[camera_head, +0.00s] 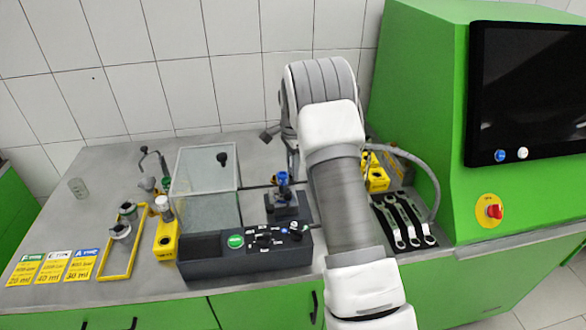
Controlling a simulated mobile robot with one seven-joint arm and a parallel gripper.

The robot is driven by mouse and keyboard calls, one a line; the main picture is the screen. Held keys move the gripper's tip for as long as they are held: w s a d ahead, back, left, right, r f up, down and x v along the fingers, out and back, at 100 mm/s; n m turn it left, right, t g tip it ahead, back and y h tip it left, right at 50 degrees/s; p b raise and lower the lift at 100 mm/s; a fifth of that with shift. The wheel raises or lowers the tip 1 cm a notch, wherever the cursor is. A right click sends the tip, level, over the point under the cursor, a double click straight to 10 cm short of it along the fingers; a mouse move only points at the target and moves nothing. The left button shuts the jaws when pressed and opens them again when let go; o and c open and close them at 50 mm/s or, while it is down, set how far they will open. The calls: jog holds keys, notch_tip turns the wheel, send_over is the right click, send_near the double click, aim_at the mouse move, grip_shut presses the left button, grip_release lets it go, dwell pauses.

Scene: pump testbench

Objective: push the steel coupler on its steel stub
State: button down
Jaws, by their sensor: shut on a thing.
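My own white and grey arm rises from the bottom right and bends over the bench. It covers the middle of the work area. My gripper is hidden behind the arm, so its jaws and anything in them do not show. A grey hose (428,178) curves from the right bench side to behind my arm; its far end is hidden. I cannot make out the steel coupler or the steel stub. A yellow block (376,176) with dark parts stands just right of the arm, partly covered.
A clear box (206,190) and a dark control panel (245,250) stand left of the arm. A small fixture with a blue top (282,180) is close to it. Wrenches (403,220) lie to the right. A green cabinet (440,120) bounds the right side.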

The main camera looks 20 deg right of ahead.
jog(key=shift+f, duration=0.2)
jog(key=c, duration=0.6)
grip_release()
jog(key=shift+r+p, duration=2.15)
jog(key=shift+r, duration=1.35)
